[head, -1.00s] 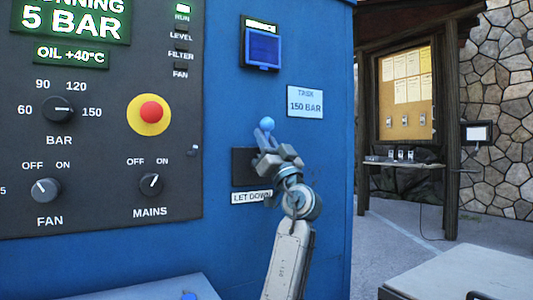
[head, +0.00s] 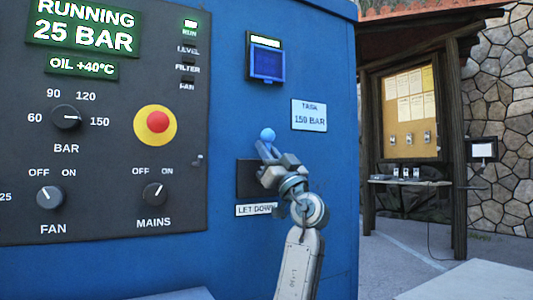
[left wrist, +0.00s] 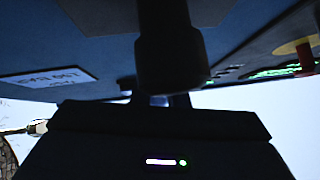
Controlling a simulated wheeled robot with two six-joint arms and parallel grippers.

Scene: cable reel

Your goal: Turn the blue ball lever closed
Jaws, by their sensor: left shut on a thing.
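The blue ball (head: 268,134) of the lever stands above the dark plate (head: 246,179) on the blue cabinet, over the "LET DOWN" label (head: 255,210). My left gripper (head: 267,146) reaches up from below and is shut on the lever, with the ball showing at its fingertips. The lever's stem is mostly hidden by the gripper. In the left wrist view a dark, shadowed shape (left wrist: 172,50) fills the top middle, and the ball's colour cannot be made out there. My right gripper is not in view.
The control panel (head: 105,210) on the left reads "RUNNING 25 BAR" and carries knobs and a red emergency button (head: 157,122). A notice-board shelter (head: 405,110) stands beyond the cabinet's right edge.

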